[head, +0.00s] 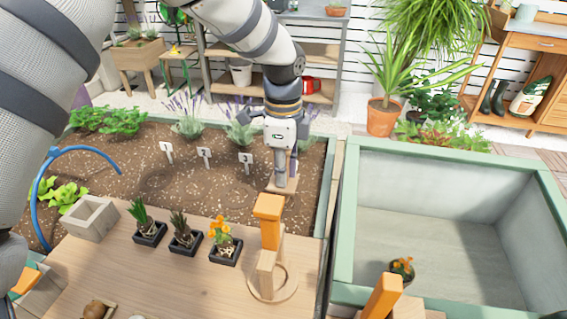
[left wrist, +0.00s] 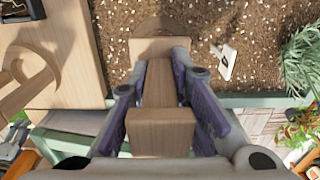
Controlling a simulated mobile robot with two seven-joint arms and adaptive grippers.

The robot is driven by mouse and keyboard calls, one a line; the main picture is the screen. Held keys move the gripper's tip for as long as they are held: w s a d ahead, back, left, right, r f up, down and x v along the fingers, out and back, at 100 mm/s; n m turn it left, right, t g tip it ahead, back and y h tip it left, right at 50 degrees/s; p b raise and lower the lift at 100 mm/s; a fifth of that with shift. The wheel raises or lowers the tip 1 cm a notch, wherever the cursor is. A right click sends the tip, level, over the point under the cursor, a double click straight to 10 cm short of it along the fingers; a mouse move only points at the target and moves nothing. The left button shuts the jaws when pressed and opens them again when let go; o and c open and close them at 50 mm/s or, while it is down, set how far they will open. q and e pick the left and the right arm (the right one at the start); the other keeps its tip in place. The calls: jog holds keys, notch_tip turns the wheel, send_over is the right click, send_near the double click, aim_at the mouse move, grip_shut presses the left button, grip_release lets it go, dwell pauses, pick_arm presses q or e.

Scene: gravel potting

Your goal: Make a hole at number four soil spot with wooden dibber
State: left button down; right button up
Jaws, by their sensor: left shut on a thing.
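My left gripper (head: 284,163) is over the right end of the planter soil (head: 200,190). It is shut on the wooden dibber (head: 285,184), whose pale wood shows below the fingers. In the left wrist view the dibber (left wrist: 160,130) sits between both purple-lined fingers (left wrist: 161,95). I cannot tell whether its lower end touches the soil. White markers one (head: 166,149), two (head: 204,154) and three (head: 245,158) stand in a row to the left. The left wrist view shows one marker (left wrist: 228,61) beside the gripper; its number is unclear. My right gripper is not seen.
A wooden stand with a ring (head: 272,285) is on the table (head: 185,285), just nearer than the gripper. Several small potted plants (head: 226,244) stand to its left. Lavender (head: 240,125) grows behind the markers.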

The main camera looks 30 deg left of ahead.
pick_arm(q)
jog(key=shift+f, duration=0.1)
dwell(0.4)
jog(key=shift+f+b, duration=0.45)
jog(key=shift+f, duration=2.55)
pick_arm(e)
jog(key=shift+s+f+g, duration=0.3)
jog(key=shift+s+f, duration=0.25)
pick_arm(q)
notch_tip(320, 180, up, 3)
jog(key=shift+r+p, duration=0.2)
jog(key=shift+p, duration=0.25)
notch_tip(320, 180, up, 5)
jog(key=shift+r+p, duration=0.1)
jog(key=shift+p, duration=0.5)
jog(key=shift+r, duration=0.95)
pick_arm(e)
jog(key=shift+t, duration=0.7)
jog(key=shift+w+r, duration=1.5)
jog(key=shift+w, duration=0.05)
pick_arm(q)
jog(key=shift+r+p, duration=0.45)
jog(key=shift+r, duration=2.05)
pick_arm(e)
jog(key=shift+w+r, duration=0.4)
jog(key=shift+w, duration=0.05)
